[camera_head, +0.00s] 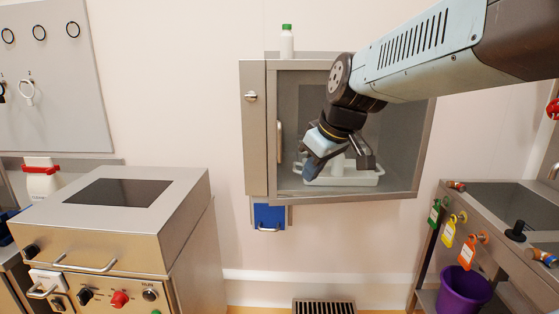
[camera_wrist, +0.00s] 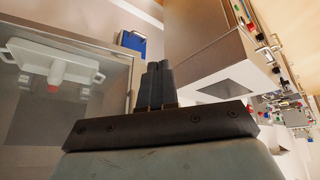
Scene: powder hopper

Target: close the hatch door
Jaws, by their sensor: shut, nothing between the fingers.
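The hatch (camera_head: 342,194) is a grey metal-framed box on the wall in the head view. A vertical handle (camera_head: 279,140) shows near its left side. How far its door stands open is hard to tell. A white tray (camera_head: 340,178) with a white vessel shows within the frame, partly behind my gripper; the tray also shows in the wrist view (camera_wrist: 88,73). My gripper (camera_head: 309,170) is in front of the hatch's lower left part, pointing down and left. In the wrist view its fingers (camera_wrist: 157,68) are together and empty, beside the metal frame edge. Contact is not clear.
A narrow panel with a knob (camera_head: 251,96) borders the hatch on the left. A white bottle (camera_head: 287,42) stands on top. A blue box (camera_head: 268,216) hangs below. A steel appliance (camera_head: 125,215) stands left, a sink bench with a purple bucket (camera_head: 464,289) right.

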